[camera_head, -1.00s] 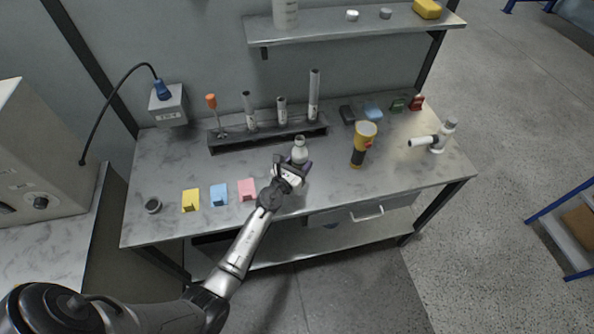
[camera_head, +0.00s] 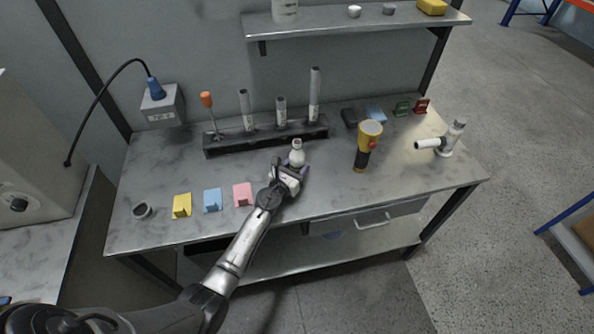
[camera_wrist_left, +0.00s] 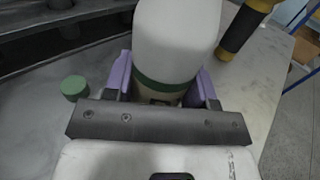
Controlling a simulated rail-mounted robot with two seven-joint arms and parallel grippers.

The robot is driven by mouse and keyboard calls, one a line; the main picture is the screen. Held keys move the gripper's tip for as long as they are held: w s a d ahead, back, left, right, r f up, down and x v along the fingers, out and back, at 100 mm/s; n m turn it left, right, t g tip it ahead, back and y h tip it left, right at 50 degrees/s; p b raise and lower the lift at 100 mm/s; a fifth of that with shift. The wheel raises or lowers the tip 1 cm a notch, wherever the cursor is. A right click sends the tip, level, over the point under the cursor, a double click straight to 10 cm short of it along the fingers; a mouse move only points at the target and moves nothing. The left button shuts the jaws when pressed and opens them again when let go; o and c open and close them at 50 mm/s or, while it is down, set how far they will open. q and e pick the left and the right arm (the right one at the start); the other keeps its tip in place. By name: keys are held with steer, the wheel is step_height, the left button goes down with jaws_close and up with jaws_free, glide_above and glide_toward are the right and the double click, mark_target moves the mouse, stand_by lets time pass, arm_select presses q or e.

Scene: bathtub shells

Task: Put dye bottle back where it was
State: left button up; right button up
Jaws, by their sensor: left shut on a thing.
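The dye bottle (camera_head: 297,154) is a white bottle with a narrower neck, upright at the middle of the workbench. In the left wrist view the bottle (camera_wrist_left: 177,40) fills the top centre and shows a dark green band low on its body. My left gripper (camera_head: 290,174) is shut on it, with its purple fingertips on both sides of the bottle in the wrist view (camera_wrist_left: 163,82). I cannot tell whether the bottle's base touches the bench. A small green cap (camera_wrist_left: 74,87) lies on the bench left of the gripper. My right gripper is not in view.
Behind the bottle stands a dark rack (camera_head: 265,137) with several upright tools. A yellow-black flashlight (camera_head: 367,146) and a white pipe fitting (camera_head: 445,143) stand to the right. Yellow (camera_head: 182,206), blue (camera_head: 213,200) and pink (camera_head: 243,194) pieces lie left. A shelf (camera_head: 330,25) hangs above.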

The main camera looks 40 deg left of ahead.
arm_select(q)
steer(key=shift+r, duration=0.1)
steer(key=shift+f, duration=0.3)
steer(key=o, duration=1)
steer(key=shift+r, duration=0.1)
